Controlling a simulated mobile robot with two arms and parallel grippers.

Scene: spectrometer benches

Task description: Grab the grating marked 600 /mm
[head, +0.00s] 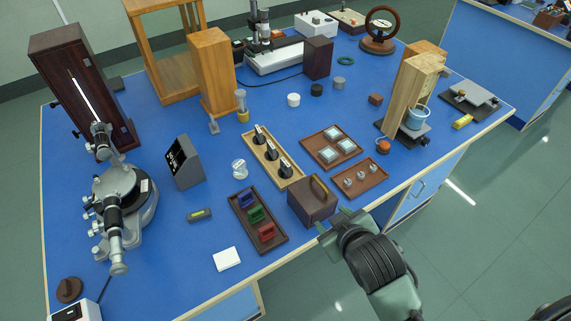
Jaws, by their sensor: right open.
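No marking of 600 /mm can be read at this size, so I cannot tell which piece is that grating. A dark tray (276,240) near the front edge holds a blue piece (246,199), a green piece (256,214) and a red piece (266,231) in a row. A brown tray (314,143) further right holds pale square glassy pieces (328,154). My right gripper (333,220) is open and empty at the bench's front edge, close to the dark wooden box, right of the dark tray. My left gripper is not in view.
A wooden rack (290,183) holds black-topped pieces. A spectrometer (124,196) stands at left. A white pad (227,259) lies at the front; blue bench is clear around it.

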